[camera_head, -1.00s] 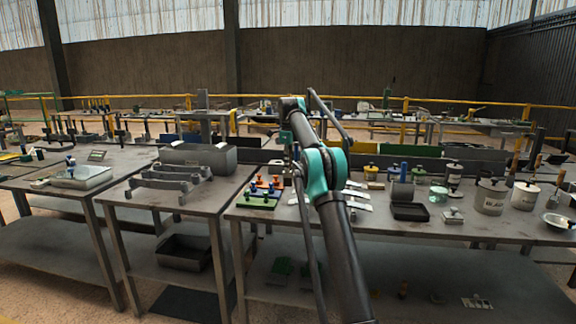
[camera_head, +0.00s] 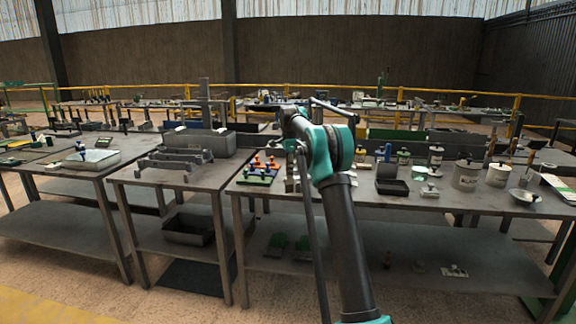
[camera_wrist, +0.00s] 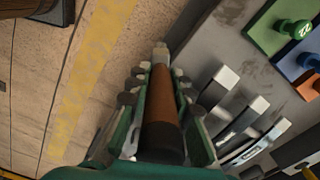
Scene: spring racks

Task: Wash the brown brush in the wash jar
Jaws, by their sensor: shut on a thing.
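In the wrist view my gripper (camera_wrist: 160,88) is shut on the brown brush (camera_wrist: 162,108), whose brown handle with a pale metal-like end lies between the fingers. The brush is held clear of the table edge, with the floor showing beneath its far end. In the head view my arm reaches over the front of the middle table; the gripper and brush are hidden behind it. A small glass jar with a greenish tint (camera_head: 419,173) stands on that table right of my arm. I cannot tell for certain that it is the wash jar.
Coloured knobs on a board (camera_head: 258,174) are left of my arm.

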